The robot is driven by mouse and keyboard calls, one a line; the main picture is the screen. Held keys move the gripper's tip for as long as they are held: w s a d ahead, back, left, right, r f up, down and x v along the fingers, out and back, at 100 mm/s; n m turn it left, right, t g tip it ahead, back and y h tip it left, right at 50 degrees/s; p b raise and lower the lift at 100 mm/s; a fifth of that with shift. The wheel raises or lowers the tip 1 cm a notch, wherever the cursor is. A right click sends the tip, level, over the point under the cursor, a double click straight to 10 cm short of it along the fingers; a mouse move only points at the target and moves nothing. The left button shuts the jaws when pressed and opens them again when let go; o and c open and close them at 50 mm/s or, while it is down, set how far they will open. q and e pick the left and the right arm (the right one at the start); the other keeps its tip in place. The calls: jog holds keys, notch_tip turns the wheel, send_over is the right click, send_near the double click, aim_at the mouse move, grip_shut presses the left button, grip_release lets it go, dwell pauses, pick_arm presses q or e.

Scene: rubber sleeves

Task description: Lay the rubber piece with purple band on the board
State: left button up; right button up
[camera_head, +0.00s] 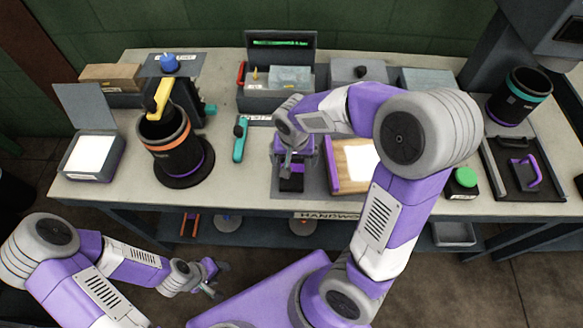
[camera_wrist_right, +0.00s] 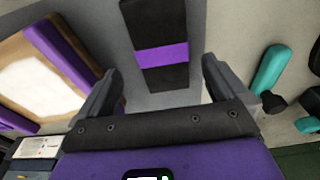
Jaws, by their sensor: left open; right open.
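The rubber piece with purple band (camera_head: 291,185) is a flat black strip lying on a grey mat (camera_head: 311,185). In the right wrist view the strip (camera_wrist_right: 155,20) shows its purple band across the middle and lies ahead of the fingers. My right gripper (camera_head: 287,165) is open and empty above it, and partly hides it from the head. The wooden board (camera_head: 342,153) with a white sheet and a purple edge lies just right of the strip; it also shows in the right wrist view (camera_wrist_right: 14,52). My left gripper (camera_head: 214,278) is open and empty, low in front of the bench.
A teal-handled tool (camera_head: 239,141) lies left of the mat. A black cylinder with an orange band (camera_head: 168,150) stands further left. A green-lidded jar (camera_head: 463,182) and a black tray (camera_head: 510,185) are at the right. My right arm covers part of the bench.

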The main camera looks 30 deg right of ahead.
aim_at(293, 166)
jog(key=f, duration=0.2)
jog(key=f+b, duration=0.1)
jog(key=f, duration=0.1)
jog(key=shift+w+a+f, duration=0.1)
jog(key=shift+w+a, duration=0.05)
jog(key=shift+w, duration=0.05)
jog(key=c, duration=1.3)
